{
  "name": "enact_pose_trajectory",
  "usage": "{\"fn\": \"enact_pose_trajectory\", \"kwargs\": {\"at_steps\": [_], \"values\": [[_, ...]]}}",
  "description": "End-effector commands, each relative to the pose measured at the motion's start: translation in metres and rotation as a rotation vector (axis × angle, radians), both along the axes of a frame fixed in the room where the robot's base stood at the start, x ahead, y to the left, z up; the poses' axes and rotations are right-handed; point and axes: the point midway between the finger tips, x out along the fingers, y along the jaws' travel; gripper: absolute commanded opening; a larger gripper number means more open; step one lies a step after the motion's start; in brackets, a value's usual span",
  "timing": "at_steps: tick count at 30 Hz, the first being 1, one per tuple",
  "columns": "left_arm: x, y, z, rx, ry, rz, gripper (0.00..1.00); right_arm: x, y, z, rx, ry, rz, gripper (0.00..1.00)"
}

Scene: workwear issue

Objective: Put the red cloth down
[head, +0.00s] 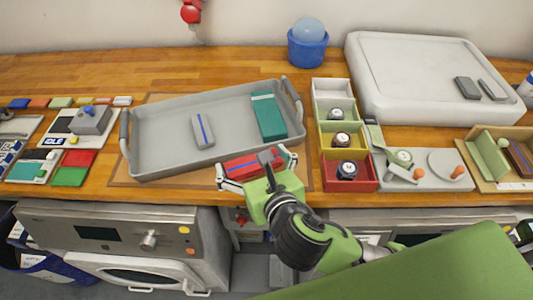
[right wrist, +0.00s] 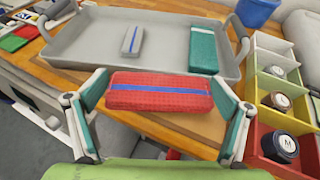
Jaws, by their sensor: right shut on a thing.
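The red cloth (head: 243,167) is a folded bundle with a blue stripe. My right gripper (head: 257,164) is shut on it, with one finger at each end. The cloth also shows in the right wrist view (right wrist: 160,98), level between the two teal finger pads. It is held at the near side of the grey tray (head: 160,151), over the wooden counter's front part. In the tray lie a small grey cloth with a blue stripe (head: 203,130) and a teal folded cloth (head: 269,117). My left gripper is not in view.
Right of the tray stand white, yellow and red bins (head: 364,184) with round dark-topped items. Coloured tiles and a small grey device (head: 90,121) lie left. The tray has bare floor around its two cloths.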

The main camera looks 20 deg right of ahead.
Motion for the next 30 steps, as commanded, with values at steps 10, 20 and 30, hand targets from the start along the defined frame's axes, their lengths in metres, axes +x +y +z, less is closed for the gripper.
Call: {"fn": "enact_pose_trajectory", "kwargs": {"at_steps": [10, 20, 30], "values": [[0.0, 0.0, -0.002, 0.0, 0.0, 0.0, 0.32, -0.028, 0.031, 0.019, 0.0, -0.002, 0.0, 0.69], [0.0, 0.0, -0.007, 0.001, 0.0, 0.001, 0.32, -0.023, -0.015, 0.032, -0.003, -0.019, -0.202, 0.69], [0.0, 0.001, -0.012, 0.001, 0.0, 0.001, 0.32, -0.042, -0.11, 0.043, -0.002, -0.004, -0.597, 0.69]]}}
